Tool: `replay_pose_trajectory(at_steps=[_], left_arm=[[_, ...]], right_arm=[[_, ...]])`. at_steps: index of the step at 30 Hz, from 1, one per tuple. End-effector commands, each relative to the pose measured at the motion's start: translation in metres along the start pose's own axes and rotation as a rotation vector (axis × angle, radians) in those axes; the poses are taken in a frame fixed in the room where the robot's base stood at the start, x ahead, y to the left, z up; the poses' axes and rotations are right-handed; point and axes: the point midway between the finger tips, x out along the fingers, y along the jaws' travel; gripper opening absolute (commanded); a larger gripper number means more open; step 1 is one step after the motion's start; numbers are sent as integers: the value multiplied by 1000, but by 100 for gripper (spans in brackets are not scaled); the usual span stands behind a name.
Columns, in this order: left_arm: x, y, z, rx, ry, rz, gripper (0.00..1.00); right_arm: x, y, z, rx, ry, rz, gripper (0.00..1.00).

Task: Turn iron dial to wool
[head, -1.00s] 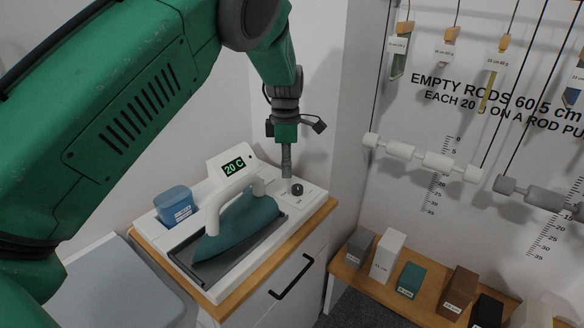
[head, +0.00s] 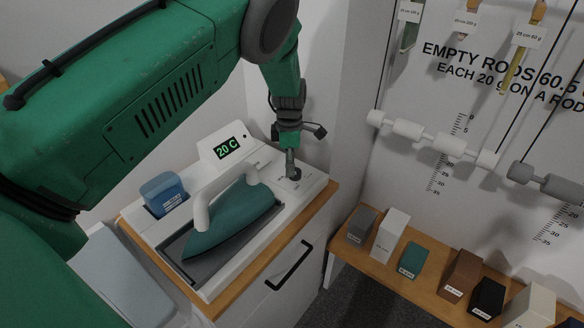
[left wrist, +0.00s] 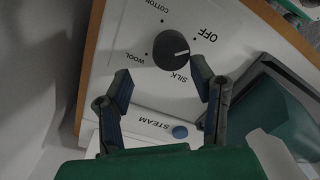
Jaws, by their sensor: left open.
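The iron station's dial (left wrist: 171,50) is a dark round knob on a white panel in the left wrist view. Labels OFF, COTTON, WOOL and SILK surround it. Its pale pointer mark faces right, on the side between OFF and SILK. My left gripper (left wrist: 160,80) is open, its fingertips spread to either side just short of the dial; I cannot tell whether either touches it. In the head view the left gripper (head: 291,165) points down over the dial, which it mostly hides. The teal iron (head: 238,222) rests on its station (head: 225,288). My right gripper is not in view.
A display (head: 228,148) reads 20 C. A blue water tank (head: 162,192) stands left of the iron. A STEAM button (left wrist: 180,132) lies near the dial. A wall is close behind the station. A wooden shelf (head: 350,258) with several blocks stands at right.

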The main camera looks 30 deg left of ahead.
Motion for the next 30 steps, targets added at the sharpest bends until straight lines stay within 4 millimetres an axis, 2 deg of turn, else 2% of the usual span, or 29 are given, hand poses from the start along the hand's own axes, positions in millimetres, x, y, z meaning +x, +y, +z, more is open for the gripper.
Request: replay_pose_trajectory(at_steps=[6,16,17,18,20,21,30], left_arm=[[20,-6,9,3,10,3,51],[26,-1,3,4,1,0,51],[26,-1,2,4,0,0,44],[26,0,0,3,-2,-1,30],[26,0,-2,2,-3,-2,9],[27,0,-2,2,-3,-3,2],[26,0,0,1,11,3,2]], right_arm=[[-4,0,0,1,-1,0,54],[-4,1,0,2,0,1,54],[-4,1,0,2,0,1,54],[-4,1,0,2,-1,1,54],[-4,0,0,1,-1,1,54],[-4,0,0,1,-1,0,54],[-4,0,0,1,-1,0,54]])
